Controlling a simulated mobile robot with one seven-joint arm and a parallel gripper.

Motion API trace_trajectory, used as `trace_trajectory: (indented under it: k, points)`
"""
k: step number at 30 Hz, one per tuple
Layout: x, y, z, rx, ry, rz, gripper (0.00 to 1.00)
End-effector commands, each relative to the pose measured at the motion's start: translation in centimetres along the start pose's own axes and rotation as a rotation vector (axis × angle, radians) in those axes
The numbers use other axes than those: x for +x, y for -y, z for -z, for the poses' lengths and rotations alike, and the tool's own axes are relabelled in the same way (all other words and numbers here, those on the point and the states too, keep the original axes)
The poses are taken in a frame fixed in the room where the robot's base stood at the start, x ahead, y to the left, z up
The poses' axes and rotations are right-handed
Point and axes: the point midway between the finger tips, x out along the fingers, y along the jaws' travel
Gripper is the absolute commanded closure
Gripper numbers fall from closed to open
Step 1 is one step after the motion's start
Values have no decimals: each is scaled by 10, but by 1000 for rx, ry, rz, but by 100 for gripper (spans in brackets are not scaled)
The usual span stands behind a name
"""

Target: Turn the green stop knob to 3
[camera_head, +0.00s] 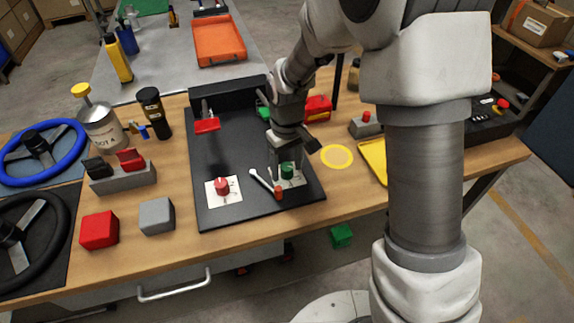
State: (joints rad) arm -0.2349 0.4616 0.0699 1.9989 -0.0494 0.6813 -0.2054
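The green stop knob (287,171) stands on a white plate (298,181) at the right front of the black panel (235,155). The marks on its plate and the knob's setting are too small or covered to read. My gripper (287,158) points down directly above the green knob, very close to it. Its fingertips are small and dark, so I cannot tell how far apart they are or whether they touch the knob.
A red knob (222,186) on a marked white plate is to the left. A silver wrench-like lever (263,181) and a small orange-red piece (278,193) lie close in front of the green knob. A yellow ring (337,147) lies right.

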Motion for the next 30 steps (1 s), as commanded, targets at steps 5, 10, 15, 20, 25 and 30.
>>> trace_trajectory:
  k: [5,10,15,20,25,30]
  points:
    - [0,0,0,0,1,0,31]
    - [-3,0,0,0,0,0,31]
    - [-27,0,1,0,-4,-1,31]
    - [-66,0,1,0,-5,-1,31]
    - [-108,-1,1,0,-5,-2,31]
    - [-144,0,1,0,-4,-1,31]
